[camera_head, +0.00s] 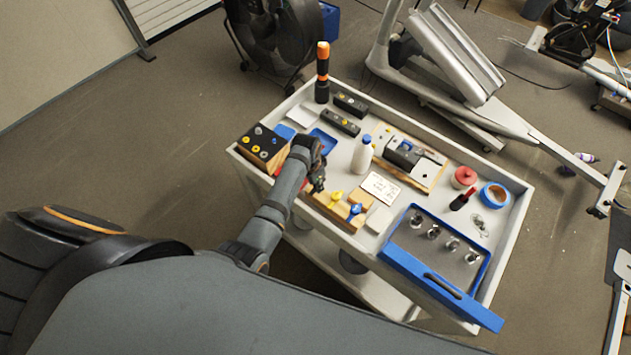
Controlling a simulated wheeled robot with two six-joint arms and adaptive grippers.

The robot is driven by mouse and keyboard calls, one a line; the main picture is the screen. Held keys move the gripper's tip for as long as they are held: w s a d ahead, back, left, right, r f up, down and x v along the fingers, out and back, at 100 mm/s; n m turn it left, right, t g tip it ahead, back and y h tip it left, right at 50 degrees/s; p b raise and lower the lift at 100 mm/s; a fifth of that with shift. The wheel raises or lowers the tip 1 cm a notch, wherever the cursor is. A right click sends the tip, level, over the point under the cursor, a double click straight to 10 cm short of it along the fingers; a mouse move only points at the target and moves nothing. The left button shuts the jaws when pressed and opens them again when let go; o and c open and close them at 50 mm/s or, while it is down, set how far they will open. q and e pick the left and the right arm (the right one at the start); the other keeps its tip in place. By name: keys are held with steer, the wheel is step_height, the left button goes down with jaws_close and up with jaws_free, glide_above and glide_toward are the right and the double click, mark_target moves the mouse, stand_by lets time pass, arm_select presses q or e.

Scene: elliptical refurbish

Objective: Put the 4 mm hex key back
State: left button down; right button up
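A low wooden block (330,208) at the cart's near edge carries a yellow-handled piece (336,195) and a blue-handled piece (355,209). They look like hex keys, but no size marking is readable. My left gripper (318,186) is above the left end of this block, pointing down. A black-topped wooden block (262,146) with coloured round tops stands left of my arm. My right gripper is out of view.
The white cart (512,225) has a raised rim. A white bottle (362,155), an orange-topped black tool (322,75), a white card (381,187), blue tape (494,195) and a blue tray (412,265) with several metal parts crowd it. A fan (272,35) stands behind.

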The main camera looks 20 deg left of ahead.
arm_select(q)
steer(key=shift+f, duration=0.2)
steer(key=c, duration=1)
jaws_free()
steer(key=shift+r, duration=0.2)
steer(key=r, duration=0.3)
steer(key=s+r, duration=0.1)
steer(key=r, duration=0.3)
steer(key=a+r, duration=0.1)
steer(key=r, duration=0.3)
steer(key=shift+s+r, duration=0.2)
steer(key=shift+r, duration=0.05)
